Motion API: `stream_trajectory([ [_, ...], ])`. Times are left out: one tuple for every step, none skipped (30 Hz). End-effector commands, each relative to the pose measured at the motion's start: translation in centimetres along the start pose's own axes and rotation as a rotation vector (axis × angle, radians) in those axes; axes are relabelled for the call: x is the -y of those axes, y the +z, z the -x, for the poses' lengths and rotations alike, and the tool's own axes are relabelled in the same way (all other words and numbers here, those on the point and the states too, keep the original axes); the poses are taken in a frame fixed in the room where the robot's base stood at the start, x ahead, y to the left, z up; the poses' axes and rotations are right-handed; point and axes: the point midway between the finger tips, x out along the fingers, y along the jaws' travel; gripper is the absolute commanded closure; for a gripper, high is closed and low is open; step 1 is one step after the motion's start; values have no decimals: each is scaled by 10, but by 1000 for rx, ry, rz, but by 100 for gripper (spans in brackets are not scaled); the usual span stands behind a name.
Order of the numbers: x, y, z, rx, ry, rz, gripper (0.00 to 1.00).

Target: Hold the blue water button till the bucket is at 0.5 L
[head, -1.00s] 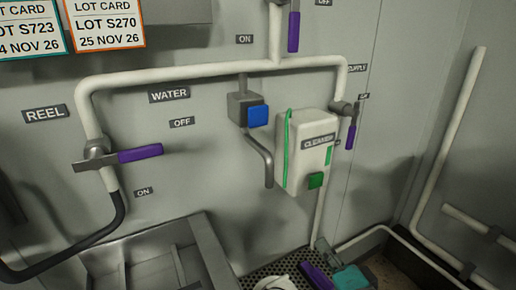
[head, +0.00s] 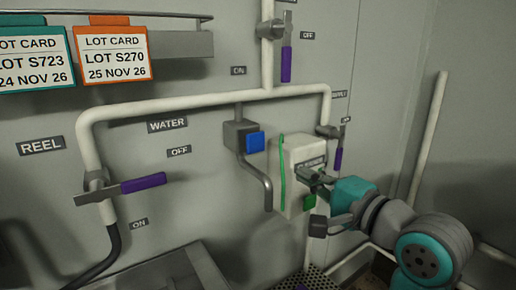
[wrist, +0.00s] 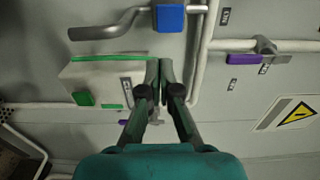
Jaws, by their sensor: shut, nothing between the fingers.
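The blue water button (head: 255,142) is on a grey valve block (head: 238,134) on the wall, with a bent metal spout (head: 258,178) below it. The button also shows at the top of the wrist view (wrist: 171,18). My gripper (head: 308,173) is in front of the white cleaner box, right of and below the button and apart from it. In the wrist view my gripper's fingers (wrist: 159,66) are together and empty, with the button beyond their tips. The bucket cannot be made out, so its water level does not show.
The cleaner box (head: 292,155) with its green button (head: 309,202) is right of the spout. Purple valve levers stand left (head: 143,184), above (head: 286,65) and right (head: 338,159). A white pipe (head: 205,105) runs over the button. A floor grate (head: 318,281) shows below.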

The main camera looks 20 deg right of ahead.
Motion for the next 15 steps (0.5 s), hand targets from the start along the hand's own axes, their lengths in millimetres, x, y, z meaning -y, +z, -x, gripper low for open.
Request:
stream_trajectory([
  [8, 0, 1, 4, -2, -1, 100],
  [11, 0, 2, 6, -2, -4, 100],
  [13, 0, 2, 8, 1, -7, 100],
  [15, 0, 2, 9, 1, -8, 100],
  [17, 0, 3, 10, 1, -9, 100],
  [18, 0, 3, 10, 2, -11, 100],
  [19, 0, 3, 11, 2, -12, 100],
  [20, 0, 3, 11, 3, -13, 100],
  [20, 0, 3, 12, 3, -14, 100],
  [20, 0, 3, 12, 4, -14, 100],
  [20, 0, 3, 12, 4, -14, 100],
  [20, 0, 3, 12, 4, -14, 100],
  [20, 0, 3, 12, 4, -14, 100],
  [20, 0, 3, 12, 4, -14, 100],
  [19, 0, 3, 12, 4, -14, 100],
])
